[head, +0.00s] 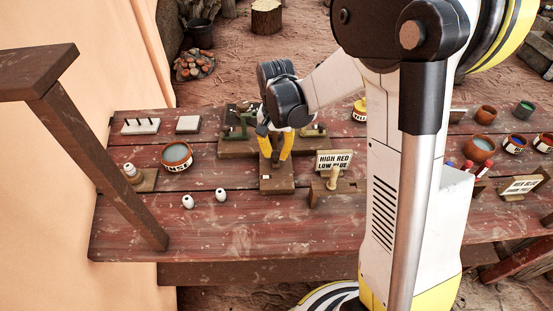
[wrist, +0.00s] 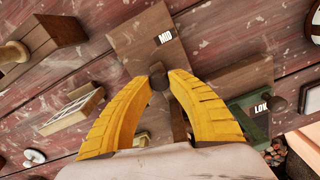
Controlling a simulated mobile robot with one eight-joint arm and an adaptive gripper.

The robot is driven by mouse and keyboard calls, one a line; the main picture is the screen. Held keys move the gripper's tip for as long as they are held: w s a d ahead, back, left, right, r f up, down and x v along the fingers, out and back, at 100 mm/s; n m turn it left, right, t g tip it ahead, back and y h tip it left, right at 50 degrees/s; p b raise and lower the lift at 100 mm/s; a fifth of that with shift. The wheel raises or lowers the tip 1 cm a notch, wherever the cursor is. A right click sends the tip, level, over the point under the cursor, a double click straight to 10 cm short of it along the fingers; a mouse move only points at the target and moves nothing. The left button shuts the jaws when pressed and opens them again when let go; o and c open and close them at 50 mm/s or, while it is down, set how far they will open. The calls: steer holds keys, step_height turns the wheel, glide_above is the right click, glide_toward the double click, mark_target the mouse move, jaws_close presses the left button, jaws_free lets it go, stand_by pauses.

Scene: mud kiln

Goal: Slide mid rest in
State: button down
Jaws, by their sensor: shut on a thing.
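In the head view my gripper (head: 275,158) points down over the rest's rear part. A green piece with a "LOW" label (wrist: 262,108) sits beside it. The joint between rest and base is partly hidden by my fingers.
A "HIGH RED LOW BLUE" sign (head: 334,161) and a wooden block with a peg (head: 333,190) stand close on the right. A rinse bowl (head: 177,157) and two small white pieces (head: 207,197) are on the left. The table's front left is clear.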

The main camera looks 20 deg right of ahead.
steer(key=shift+w+d, duration=0.15)
steer(key=shift+w, duration=0.3)
steer(key=c, duration=1.2)
jaws_free()
steer(key=shift+w, duration=0.15)
step_height(320, 180, up, 12)
